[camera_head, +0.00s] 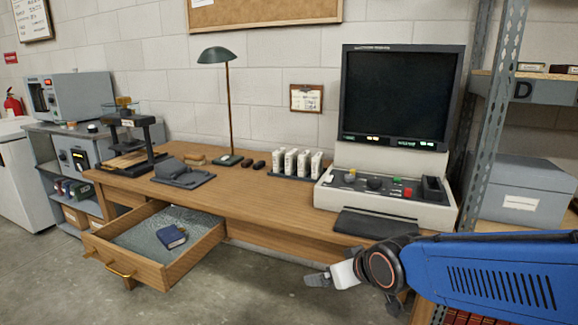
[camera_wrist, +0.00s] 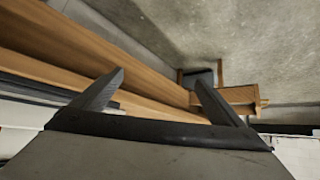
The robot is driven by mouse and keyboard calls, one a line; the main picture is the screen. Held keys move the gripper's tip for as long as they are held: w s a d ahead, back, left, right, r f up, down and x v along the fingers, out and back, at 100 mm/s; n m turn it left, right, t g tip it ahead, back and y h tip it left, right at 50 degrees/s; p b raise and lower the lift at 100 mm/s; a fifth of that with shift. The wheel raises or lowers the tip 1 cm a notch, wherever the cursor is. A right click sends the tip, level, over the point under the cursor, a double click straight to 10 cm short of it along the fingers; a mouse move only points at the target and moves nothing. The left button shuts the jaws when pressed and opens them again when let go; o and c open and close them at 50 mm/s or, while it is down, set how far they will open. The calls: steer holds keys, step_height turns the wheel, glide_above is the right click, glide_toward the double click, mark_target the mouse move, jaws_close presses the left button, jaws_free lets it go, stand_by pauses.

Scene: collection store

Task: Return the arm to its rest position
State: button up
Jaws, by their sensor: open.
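My gripper (camera_head: 318,280) is at the end of my blue arm (camera_head: 490,275), in the lower right of the head view, low in front of the desk's right part. In the wrist view, my gripper (camera_wrist: 160,78) has its two dark fingers spread apart, with nothing between them. The wooden desk (camera_head: 255,205) lies beyond the fingers, and its edge also crosses the wrist view (camera_wrist: 90,55). My gripper looks apart from the desk. The contact between my arm and the shelf area behind it cannot be judged.
An open drawer (camera_head: 170,270) juts from the desk's left, holding a blue book (camera_head: 172,237). A console with a dark screen (camera_head: 400,95) stands on the desk's right. A metal shelf post (camera_head: 490,120) rises close to my arm. The floor (camera_head: 255,285) between drawer and gripper is clear.

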steer(key=s+d+r+m+g+h, duration=0.1)
steer(key=s+d+m+g+h, duration=0.2)
steer(key=s+d, duration=1.4)
steer(key=shift+s+d+m+g+h, duration=0.35)
steer(key=shift+s+m, duration=0.45)
steer(key=shift+s, duration=0.3)
steer(key=shift+r, duration=0.1)
